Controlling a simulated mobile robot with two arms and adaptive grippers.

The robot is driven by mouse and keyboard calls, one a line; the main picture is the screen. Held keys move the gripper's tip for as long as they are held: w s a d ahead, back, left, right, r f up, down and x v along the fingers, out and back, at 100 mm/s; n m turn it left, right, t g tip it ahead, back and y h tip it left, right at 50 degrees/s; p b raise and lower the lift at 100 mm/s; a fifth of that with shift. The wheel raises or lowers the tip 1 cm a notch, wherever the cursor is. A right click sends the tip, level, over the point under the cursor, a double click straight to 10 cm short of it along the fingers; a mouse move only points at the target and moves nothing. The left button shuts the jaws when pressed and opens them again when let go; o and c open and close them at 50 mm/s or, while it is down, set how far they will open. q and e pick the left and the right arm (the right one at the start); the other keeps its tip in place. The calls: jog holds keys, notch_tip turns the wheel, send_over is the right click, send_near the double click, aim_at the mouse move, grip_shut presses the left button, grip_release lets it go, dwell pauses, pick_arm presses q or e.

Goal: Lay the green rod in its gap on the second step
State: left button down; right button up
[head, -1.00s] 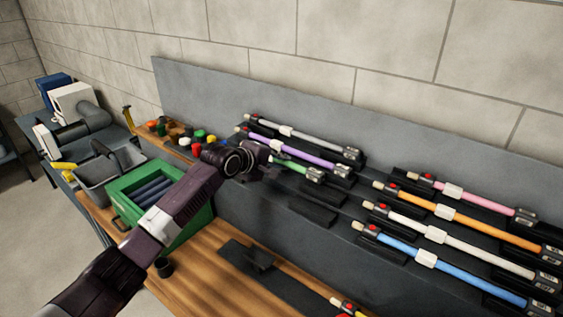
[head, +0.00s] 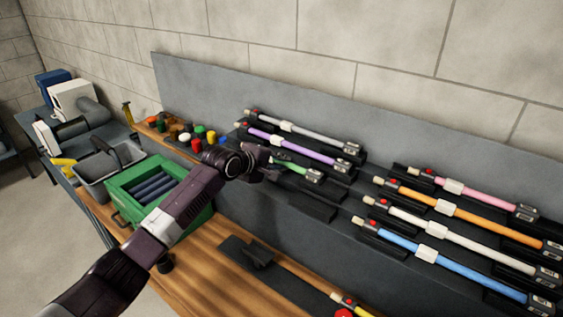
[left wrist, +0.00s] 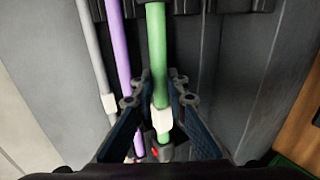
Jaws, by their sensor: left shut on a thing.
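The green rod (head: 290,166) is held by my left gripper (head: 271,160), which is shut on it near its white collar. In the left wrist view the green rod (left wrist: 157,50) runs up and away between the two fingers (left wrist: 160,105), with the white collar (left wrist: 162,121) between them. In the head view the rod lies just in front of the purple rod (head: 290,144), roughly parallel to it. The gripper hides the rod's near-left part. I cannot tell whether the rod touches its holders. My right gripper is not in view.
A grey rod (head: 305,131) lies behind the purple one. Pink (head: 475,198), orange (head: 460,217), white (head: 450,244) and blue (head: 460,268) rods lie to the right. An empty black holder (head: 313,207) is in front. A green crate (head: 125,180) and several coloured caps stand left.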

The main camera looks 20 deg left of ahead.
pick_arm(q)
jog(key=c, duration=1.8)
grip_release()
jog(key=shift+s, duration=0.1)
